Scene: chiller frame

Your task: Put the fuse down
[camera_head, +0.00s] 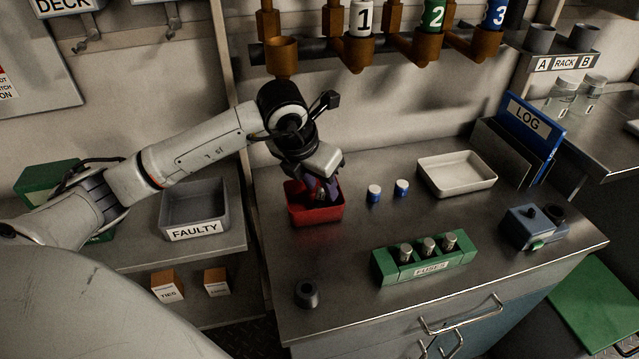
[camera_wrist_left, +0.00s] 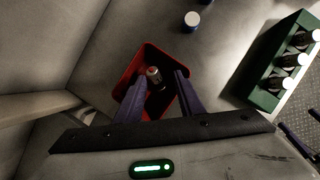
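A small dark fuse with a pale metal end (camera_wrist_left: 154,76) shows in the left wrist view, inside the red bin. The red bin (camera_head: 318,214) stands on the metal bench in the head view, and its rim also shows in the wrist view (camera_wrist_left: 125,84). My left gripper (camera_wrist_left: 161,78) points down into the bin with its two fingers apart, one on each side of the fuse. A gap shows between the fuse and the right finger. In the head view the gripper (camera_head: 322,187) hides part of the bin, and the fuse cannot be made out.
A green fuse block (camera_head: 425,262) holds several fuses. Two blue-and-white caps (camera_head: 374,193) stand right of the bin. A white tray (camera_head: 456,187), blue device (camera_head: 533,226) and dark cup (camera_head: 307,294) are on the bench. A grey FAULTY bin (camera_head: 195,230) stands left. Pipes hang above.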

